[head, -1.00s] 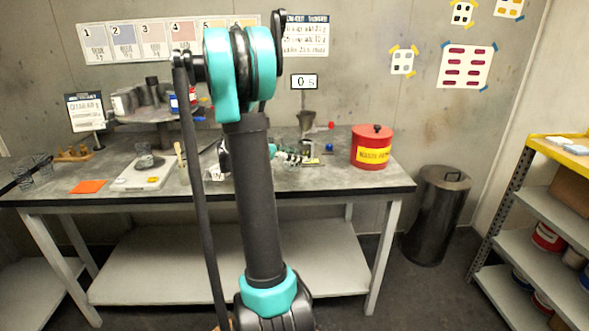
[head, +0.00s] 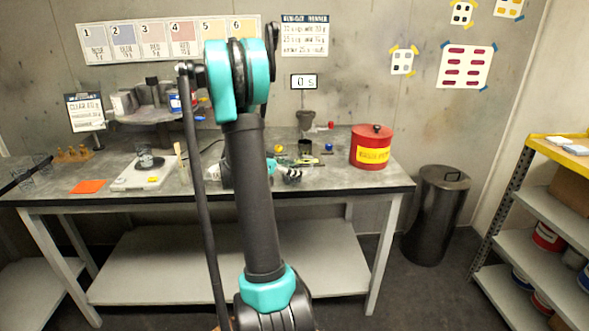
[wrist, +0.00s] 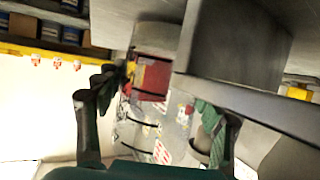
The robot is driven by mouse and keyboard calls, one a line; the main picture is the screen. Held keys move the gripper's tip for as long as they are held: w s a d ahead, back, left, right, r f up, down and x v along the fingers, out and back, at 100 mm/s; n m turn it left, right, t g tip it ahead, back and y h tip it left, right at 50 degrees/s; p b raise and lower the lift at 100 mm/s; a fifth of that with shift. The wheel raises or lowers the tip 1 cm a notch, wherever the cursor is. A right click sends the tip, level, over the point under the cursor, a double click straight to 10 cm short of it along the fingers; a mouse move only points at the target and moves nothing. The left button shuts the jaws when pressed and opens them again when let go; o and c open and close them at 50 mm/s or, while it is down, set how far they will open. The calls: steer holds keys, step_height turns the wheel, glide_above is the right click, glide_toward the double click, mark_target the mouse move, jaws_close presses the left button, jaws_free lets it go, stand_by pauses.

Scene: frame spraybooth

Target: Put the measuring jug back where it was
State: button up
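I cannot tell for sure which vessel is the measuring jug. My gripper (head: 290,175) is low over the bench's front part, partly hidden by my arm. In the wrist view my gripper (wrist: 158,125) has its fingers wide apart, with nothing seen held between them.
A red waste can (head: 371,147) stands at the bench's right end. An orange sheet (head: 88,187) lies front left. A round stand (head: 150,113) with cans is behind. A dark bin (head: 440,215) and a shelf (head: 560,145) are to the right. The front right bench top is clear.

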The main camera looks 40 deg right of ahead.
steer(key=shift+o, duration=0.6)
steer(key=shift+r, duration=0.15)
steer(key=v, duration=1.2)
steer(key=shift+s, duration=0.1)
